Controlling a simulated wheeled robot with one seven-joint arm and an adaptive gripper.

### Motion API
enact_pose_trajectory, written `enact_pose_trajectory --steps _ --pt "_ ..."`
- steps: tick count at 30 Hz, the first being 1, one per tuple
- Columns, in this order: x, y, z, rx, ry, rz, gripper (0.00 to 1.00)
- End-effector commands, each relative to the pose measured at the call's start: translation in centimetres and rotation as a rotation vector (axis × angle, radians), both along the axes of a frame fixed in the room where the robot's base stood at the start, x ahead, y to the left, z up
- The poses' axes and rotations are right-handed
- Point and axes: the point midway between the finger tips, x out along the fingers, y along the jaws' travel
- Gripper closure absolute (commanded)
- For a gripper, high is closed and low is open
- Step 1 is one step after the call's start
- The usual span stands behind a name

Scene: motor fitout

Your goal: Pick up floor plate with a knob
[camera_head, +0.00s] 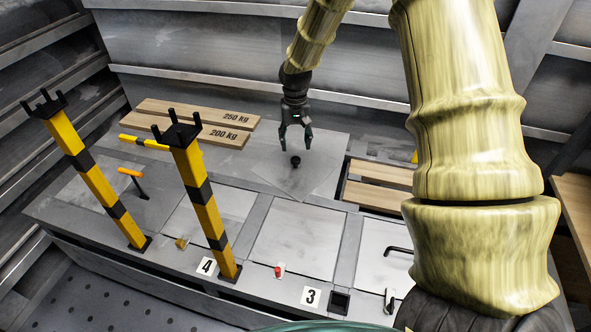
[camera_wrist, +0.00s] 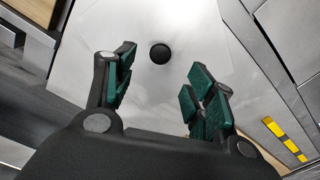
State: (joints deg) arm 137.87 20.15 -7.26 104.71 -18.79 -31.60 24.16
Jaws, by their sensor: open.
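The floor plate (camera_head: 318,178) is a grey metal sheet lying at the back of the platform, turned at an angle to the other panels. Its small black knob (camera_head: 295,162) stands up from it. In the wrist view the plate (camera_wrist: 200,35) fills most of the picture, and the knob (camera_wrist: 159,53) shows just beyond the fingers, between their lines. My gripper (camera_head: 296,140) is open and empty above the knob, pointing down. In the wrist view its green-padded fingers (camera_wrist: 160,85) are spread wide. They appear apart from the knob.
Two yellow-black posts (camera_head: 205,195) (camera_head: 100,180) stand upright at the left. Wooden boards (camera_head: 205,113) marked 250 kg and 200 kg lie behind them. An orange-handled lever (camera_head: 135,180), a red knob (camera_head: 279,271) and a black handle (camera_head: 397,250) are on other panels. An opening with wooden slats (camera_head: 378,194) is to the right.

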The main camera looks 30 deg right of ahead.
Motion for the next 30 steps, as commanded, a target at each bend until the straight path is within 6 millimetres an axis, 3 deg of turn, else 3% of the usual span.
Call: enact_pose_trajectory --steps 4,13,22,30 --pt "-0.1 0.0 -2.5 0.0 0.002 0.001 0.45" --pt "-0.1 0.0 -4.4 0.0 0.001 0.0 0.45" --pt "-0.3 0.1 -8.1 0.001 0.002 0.002 0.45" --pt "-0.2 0.1 -8.6 0.001 0.0 0.001 0.45"
